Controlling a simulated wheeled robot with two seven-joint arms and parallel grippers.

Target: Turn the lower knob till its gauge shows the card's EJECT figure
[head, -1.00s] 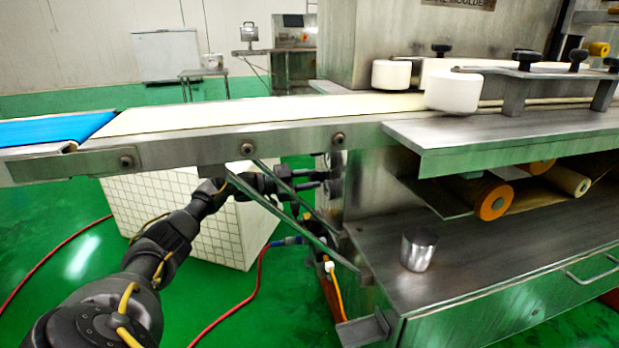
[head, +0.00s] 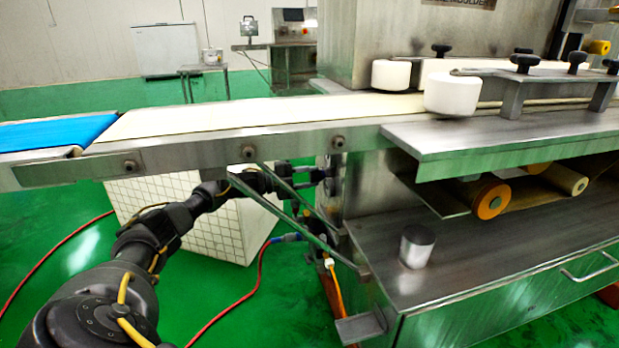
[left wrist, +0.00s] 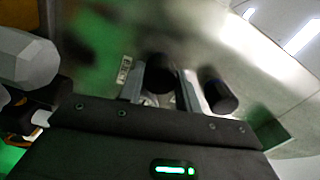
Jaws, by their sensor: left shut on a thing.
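My left gripper (head: 314,178) reaches under the conveyor to the side wall of the steel machine. In the left wrist view its fingers (left wrist: 160,92) are shut on a dark round knob (left wrist: 160,74). A second dark knob (left wrist: 219,91) stands to the right of it, apart from the fingers. A small pale label (left wrist: 124,71) lies left of the held knob; its marks are too small to read. I cannot make out a gauge reading or the card's EJECT figure in either view. My right gripper is not in view.
The conveyor (head: 200,148) and its slanted brace (head: 285,215) run close to my left arm. A white tiled block (head: 190,225) stands behind the arm. Red hose (head: 258,270) lies on the green floor.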

